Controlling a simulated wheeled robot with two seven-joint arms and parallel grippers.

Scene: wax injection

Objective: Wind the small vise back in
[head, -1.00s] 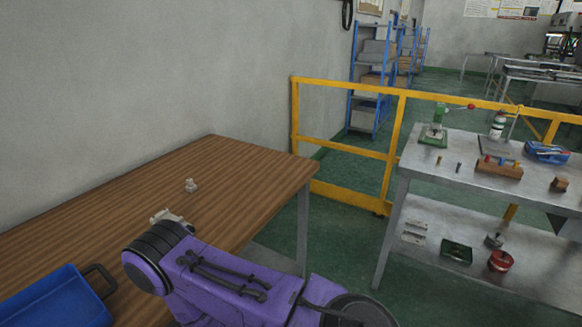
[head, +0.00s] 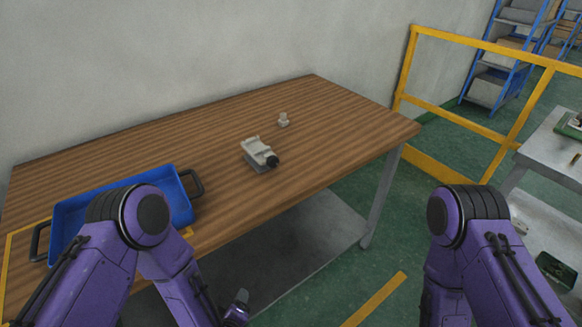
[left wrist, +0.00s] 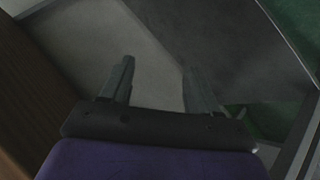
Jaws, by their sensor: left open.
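The small vise (head: 258,152) sits on the wooden table, toward its front right part. It is pale grey, with a black knob (head: 273,161) at its front right end. How far its jaws stand apart is too small to tell. My left gripper (head: 239,303) hangs low in front of the table edge, below and apart from the vise. In the left wrist view its two fingers (left wrist: 161,82) are apart with nothing between them. My right arm shows at the right of the head view, but its gripper is out of view.
The wooden table (head: 190,142) stands against the wall. A blue tray (head: 180,203) with black handles is at its left, and a small pale part (head: 283,119) stands behind the vise. A yellow rail (head: 455,128) and a metal bench (head: 550,147) are at the right.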

